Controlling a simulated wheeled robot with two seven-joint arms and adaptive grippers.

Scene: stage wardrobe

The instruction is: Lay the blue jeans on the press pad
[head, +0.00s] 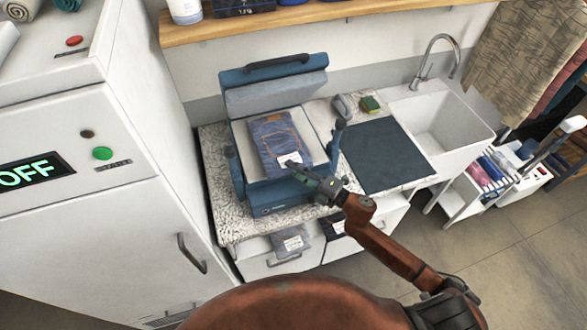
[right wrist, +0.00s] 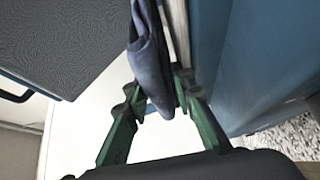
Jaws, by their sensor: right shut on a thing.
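The folded blue jeans (head: 270,138), with a white label near the front edge, are over the press pad (head: 240,133) of the open blue press. My right gripper (head: 297,167) reaches in from the lower right and is shut on their front edge. In the right wrist view the gripper (right wrist: 160,88) pinches the jeans (right wrist: 150,50), seen nearly edge-on, between its green fingers. A pale surface (right wrist: 90,130) shows beside them. I cannot tell whether the jeans fully rest on the pad. My left gripper is not in view.
The press lid (head: 275,88) stands raised behind the pad. A white cabinet (head: 80,220) stands left. More folded clothes (head: 290,242) are below the counter.

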